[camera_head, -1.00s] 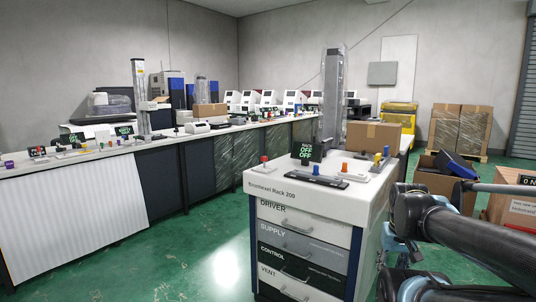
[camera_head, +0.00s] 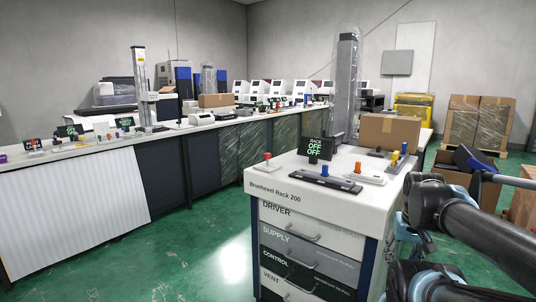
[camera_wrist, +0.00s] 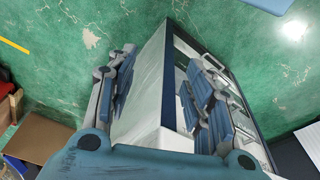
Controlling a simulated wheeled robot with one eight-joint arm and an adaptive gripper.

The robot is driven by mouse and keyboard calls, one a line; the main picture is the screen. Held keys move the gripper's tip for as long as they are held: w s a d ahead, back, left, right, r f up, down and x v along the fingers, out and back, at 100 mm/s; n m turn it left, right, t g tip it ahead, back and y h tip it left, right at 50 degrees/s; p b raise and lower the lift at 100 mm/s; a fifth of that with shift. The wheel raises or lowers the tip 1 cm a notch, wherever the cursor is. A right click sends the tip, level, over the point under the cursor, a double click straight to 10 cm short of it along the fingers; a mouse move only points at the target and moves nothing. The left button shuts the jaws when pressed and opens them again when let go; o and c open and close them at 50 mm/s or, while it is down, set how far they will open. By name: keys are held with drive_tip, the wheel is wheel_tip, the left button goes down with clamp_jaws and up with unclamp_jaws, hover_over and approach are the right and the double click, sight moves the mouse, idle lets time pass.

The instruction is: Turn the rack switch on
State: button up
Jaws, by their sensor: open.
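The rack (camera_head: 300,202) is a white cabinet labelled "Branhexel Rack 200", standing ahead of me. A small dark sign (camera_head: 315,149) on its top reads RACK, OFF, OFF in green. In front of the sign is a dark strip with a blue knob (camera_head: 325,170). To its right is a white strip with an orange knob (camera_head: 357,168), and at the left is a red knob (camera_head: 267,157). I cannot tell which knob is the rack switch. My gripper (camera_wrist: 165,95) is open and empty in the wrist view, with the rack beyond its fingers. In the head view only my arm shows, right of the rack.
A cardboard box (camera_head: 390,133) stands at the back of the rack top, with yellow and blue knobs (camera_head: 399,155) before it. A tall grey column (camera_head: 346,90) rises behind. A long bench (camera_head: 100,150) runs along the left. Green floor between is clear.

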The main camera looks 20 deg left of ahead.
drive_tip(key=w+a+r+n, duration=0.2)
drive_tip(key=w+a+r, duration=0.1)
drive_tip(key=w+r, duration=0.55)
drive_tip(key=w+a+r+n, duration=0.2)
drive_tip(key=w+a+r, duration=0.2)
drive_tip(key=w+r, duration=0.45)
drive_tip(key=w+a+r+n+g, duration=0.1)
drive_tip(key=w+a+r+n, duration=0.2)
drive_tip(key=w+a+r, duration=0.9)
wheel_tip(320, 180, up, 4)
drive_tip(key=n+g, duration=0.1)
drive_tip(key=n, duration=0.5)
hover_over(267, 156)
drive_tip(key=w, duration=0.2)
wheel_tip(267, 156, down, 16)
drive_tip(key=shift+a+f, duration=0.15)
drive_tip(key=shift+f, duration=0.1)
drive_tip(key=c, duration=1.1)
